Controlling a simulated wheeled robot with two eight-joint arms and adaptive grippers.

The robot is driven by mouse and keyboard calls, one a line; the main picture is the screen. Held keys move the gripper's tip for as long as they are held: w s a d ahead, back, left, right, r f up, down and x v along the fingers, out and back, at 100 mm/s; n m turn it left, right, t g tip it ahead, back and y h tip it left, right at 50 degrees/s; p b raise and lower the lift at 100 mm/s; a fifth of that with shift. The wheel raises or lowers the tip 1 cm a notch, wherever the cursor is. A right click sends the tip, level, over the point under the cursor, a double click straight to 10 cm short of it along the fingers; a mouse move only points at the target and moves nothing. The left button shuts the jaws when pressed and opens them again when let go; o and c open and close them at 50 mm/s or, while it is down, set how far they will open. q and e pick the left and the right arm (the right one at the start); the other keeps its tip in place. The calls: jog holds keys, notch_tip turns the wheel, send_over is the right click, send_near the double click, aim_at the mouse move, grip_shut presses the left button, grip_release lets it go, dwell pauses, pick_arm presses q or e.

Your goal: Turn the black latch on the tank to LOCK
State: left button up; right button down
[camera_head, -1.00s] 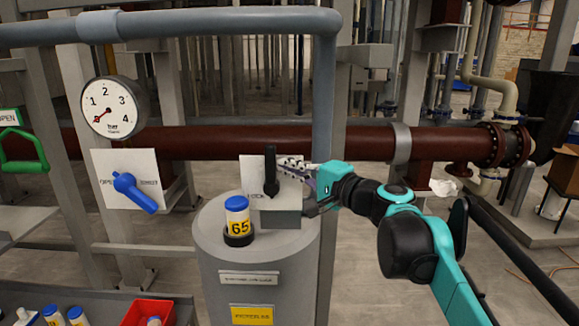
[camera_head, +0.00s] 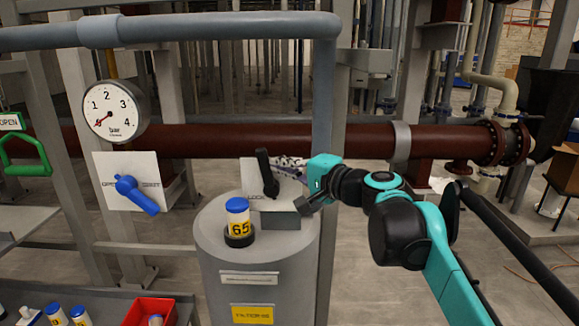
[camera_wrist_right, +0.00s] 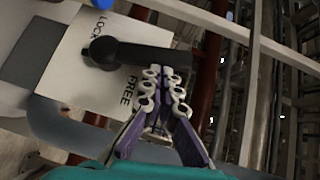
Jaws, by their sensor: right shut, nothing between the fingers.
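The black latch (camera_head: 267,174) sits on a white plate on top of the grey tank (camera_head: 258,262). In the head view its handle points up and leans a little left. In the right wrist view the latch (camera_wrist_right: 140,55) extends right from its round pivot, with LOCK printed at the upper left and FREE below the handle. My right gripper (camera_head: 284,162) is shut and empty, on the right of the handle. In the wrist view its fingertips (camera_wrist_right: 167,78) are right against or very near the handle's side; exact contact is unclear. My left gripper is out of view.
A blue-capped bottle marked 65 (camera_head: 238,222) stands on the tank, left of the latch. A blue valve handle (camera_head: 136,194) and a pressure gauge (camera_head: 116,110) are to the left. A grey vertical pipe (camera_head: 324,105) rises behind the tank. A red box (camera_head: 150,309) is at lower left.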

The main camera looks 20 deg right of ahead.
aim_at(260, 163)
jog(key=a, duration=0.1)
jog(key=a+n+p, duration=0.1)
jog(key=shift+w+a+r+g+h, duration=0.25)
jog(key=shift+w+a+g+h, duration=0.05)
jog(key=shift+w+g+h, duration=0.1)
jog(key=shift+w+a+f, duration=0.1)
jog(key=shift+a, duration=0.5)
jog(key=shift+n+g+h, duration=0.3)
jog(key=shift+n+g, duration=0.1)
jog(key=a+f, duration=0.1)
jog(key=w+a+f, duration=0.1)
jog(key=a, duration=0.1)
jog(key=a+f+b, duration=0.1)
jog(key=shift+w+a, duration=0.2)
jog(key=shift+a, duration=0.2)
jog(key=shift+w+a+f, duration=0.1)
jog(key=shift+a+f, duration=0.1)
jog(key=shift+f, duration=0.1)
